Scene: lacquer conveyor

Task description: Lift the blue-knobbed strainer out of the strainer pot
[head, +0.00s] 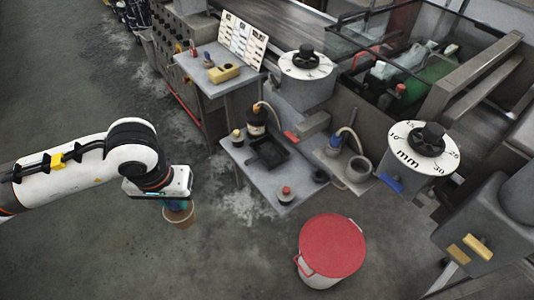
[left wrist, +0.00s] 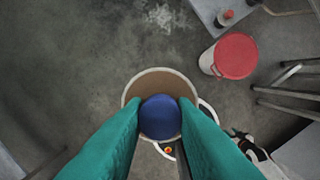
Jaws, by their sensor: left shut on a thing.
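My left gripper (head: 178,203) hangs over the floor at the left in the head view. In the left wrist view, its green fingers (left wrist: 160,128) are closed on a round blue knob (left wrist: 160,115). A tan round rim (left wrist: 160,77) shows around and beneath the knob. In the head view, a tan cup-like body (head: 180,217) shows just below the fingers, apart from the tables; I take it to be the strainer. Its inside and underside are mostly hidden. I cannot tell which vessel is the strainer pot. My right gripper is not in view.
A red-lidded pail (head: 332,246) stands on the floor. A low grey table (head: 235,152) holds a dark bottle (head: 256,122) and a black tray. A grey pot (head: 358,168) stands on a shelf beside it. The floor around my left gripper is clear.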

